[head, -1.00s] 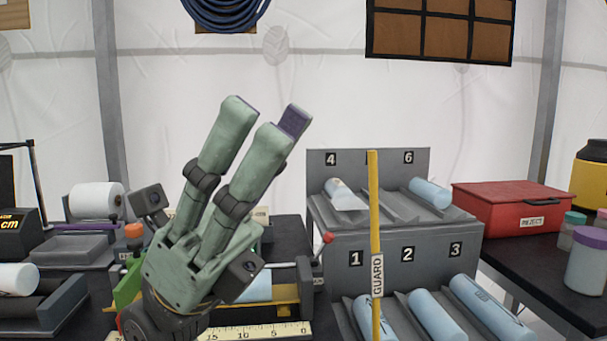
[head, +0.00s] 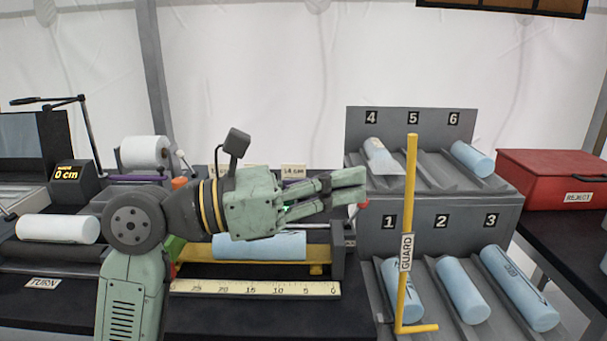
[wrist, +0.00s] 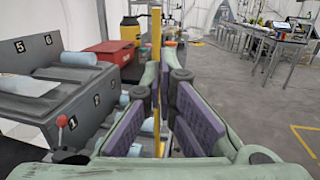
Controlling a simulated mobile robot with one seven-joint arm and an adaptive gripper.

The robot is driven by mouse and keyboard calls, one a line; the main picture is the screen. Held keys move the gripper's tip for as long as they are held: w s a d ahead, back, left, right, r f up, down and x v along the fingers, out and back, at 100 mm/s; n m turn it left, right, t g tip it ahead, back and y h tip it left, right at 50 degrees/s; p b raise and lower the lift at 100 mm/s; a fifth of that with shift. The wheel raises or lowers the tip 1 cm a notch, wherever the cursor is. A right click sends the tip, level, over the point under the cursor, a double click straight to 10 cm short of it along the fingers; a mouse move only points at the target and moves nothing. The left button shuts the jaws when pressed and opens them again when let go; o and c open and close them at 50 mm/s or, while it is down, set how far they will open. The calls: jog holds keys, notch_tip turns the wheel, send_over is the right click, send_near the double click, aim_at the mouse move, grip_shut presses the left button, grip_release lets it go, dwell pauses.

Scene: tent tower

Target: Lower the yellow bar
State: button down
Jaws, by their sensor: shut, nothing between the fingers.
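The yellow bar (head: 411,200) stands upright in front of the numbered grey rack, with a white GUARD label on it and a short yellow foot bent to the right at its bottom. It also shows upright in the wrist view (wrist: 156,42), beyond my fingers. My gripper (head: 358,188) lies level in the head view and points right, its fingertips left of the bar. A gap appears between fingertips and bar in the head view. The gripper is shut and holds nothing; its purple finger pads show in the wrist view (wrist: 166,78).
The grey rack (head: 372,240) holds several blue rolls in numbered slots. A red REJECT box (head: 550,185) stands at right. Below my gripper are a yellow cradle (head: 195,268) with a blue roll and a ruler (head: 255,288). A red-knobbed lever (wrist: 62,121) stands by the rack.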

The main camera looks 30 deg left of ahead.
aim_at(410, 173)
jog(key=p+x, duration=0.1)
jog(key=x, duration=0.3)
jog(key=shift+w+d+r+p, duration=0.15)
jog(key=shift+d+r+p, duration=0.1)
jog(key=shift+p, duration=0.1)
jog(key=shift+w+d+f, duration=0.1)
jog(key=shift+w+d, duration=0.3)
jog(key=shift+w, duration=0.05)
